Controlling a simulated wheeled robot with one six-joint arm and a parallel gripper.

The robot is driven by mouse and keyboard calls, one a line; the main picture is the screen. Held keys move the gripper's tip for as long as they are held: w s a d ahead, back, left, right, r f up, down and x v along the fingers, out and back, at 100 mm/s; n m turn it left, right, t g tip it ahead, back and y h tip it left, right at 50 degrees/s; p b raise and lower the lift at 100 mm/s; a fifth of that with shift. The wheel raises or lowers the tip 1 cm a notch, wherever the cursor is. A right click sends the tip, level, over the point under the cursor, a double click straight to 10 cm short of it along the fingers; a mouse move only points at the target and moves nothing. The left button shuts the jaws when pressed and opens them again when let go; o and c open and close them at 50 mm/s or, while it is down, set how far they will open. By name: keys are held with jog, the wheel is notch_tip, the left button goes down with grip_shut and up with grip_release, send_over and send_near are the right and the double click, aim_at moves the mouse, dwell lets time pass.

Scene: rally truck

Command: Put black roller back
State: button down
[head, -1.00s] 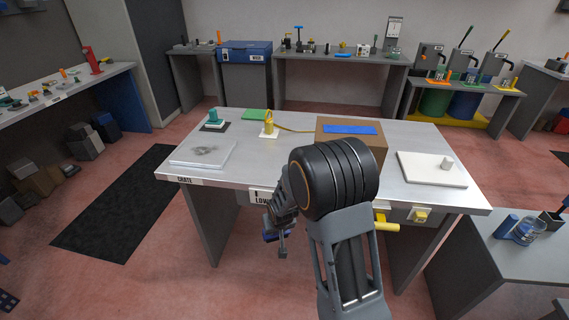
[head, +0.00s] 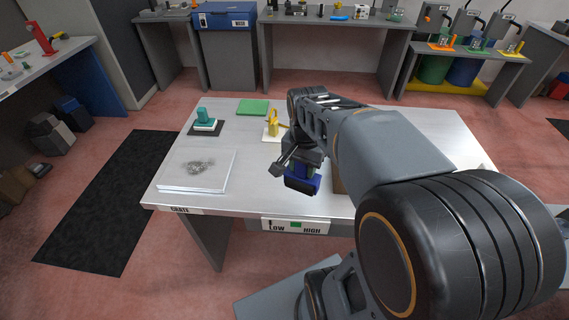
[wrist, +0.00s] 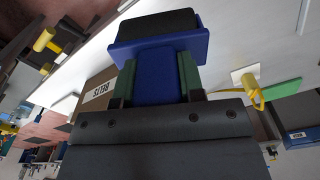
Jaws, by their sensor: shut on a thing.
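My gripper (head: 297,166) is over the front part of the grey table (head: 235,150), in front of the yellow tool. In the wrist view its two green-padded fingers (wrist: 157,78) are shut on the blue handle of the black roller (wrist: 158,24). The handle widens into a blue holder with the black part at its far end. In the head view only the roller's blue body (head: 303,184) shows clearly, held above the table near its front edge. My arm hides the table's right part.
A teal-handled tool (head: 205,119) stands on a dark pad at the left. A white slab (head: 197,172) with a grey smear lies front left. A green pad (head: 252,107) and a yellow tool (head: 273,123) on a white pad lie behind. A brown box (wrist: 92,92) shows in the wrist view.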

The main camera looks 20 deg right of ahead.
jog(key=w+d+f, duration=0.1)
jog(key=w+f, duration=0.2)
jog(key=w, duration=0.1)
jog(key=w+f+p, duration=0.1)
jog(key=w+f, duration=0.3)
jog(key=w+d+f+p, duration=0.1)
jog(key=w+f, duration=0.3)
jog(key=shift+w+d+f, duration=0.2)
jog(key=shift+w+d, duration=0.1)
jog(key=shift+d, duration=0.05)
jog(key=shift+f, duration=0.55)
jog(key=shift+f, duration=0.1)
jog(key=shift+f, duration=0.1)
jog(key=c, duration=0.7)
grip_release()
jog(key=shift+c, duration=0.2)
